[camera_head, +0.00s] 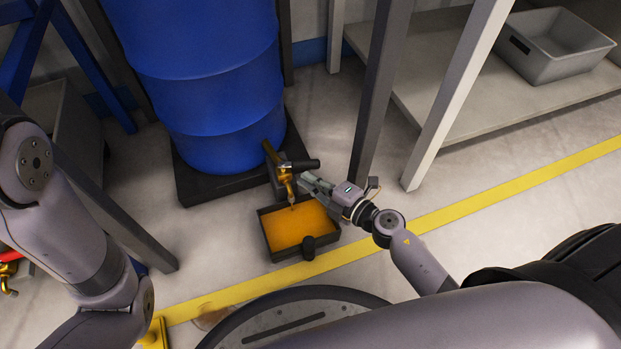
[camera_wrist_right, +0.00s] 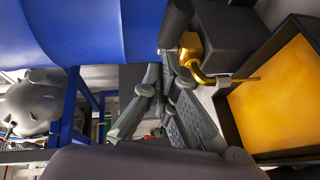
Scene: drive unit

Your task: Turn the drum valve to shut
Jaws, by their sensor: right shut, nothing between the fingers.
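The blue drum (camera_head: 215,85) stands on a black base, with a brass valve (camera_head: 284,176) low on its side. The valve's black handle (camera_head: 302,165) points right in the head view. In the right wrist view the handle (camera_wrist_right: 176,24) stands just beyond my fingertips, above the brass spout (camera_wrist_right: 190,50). A thin orange line runs from the spout toward the tray of orange liquid (camera_wrist_right: 278,95). My right gripper (camera_head: 307,179) is shut and empty beside the handle, just below it in the head view; I cannot tell if they touch. My left gripper is out of view.
The black-rimmed tray (camera_head: 273,246) sits on the floor under the valve. A dark post (camera_head: 376,95) and a pale post (camera_head: 452,100) rise behind my right gripper. A grey bin (camera_head: 556,48) is on the low shelf. Floor right of the tray is clear.

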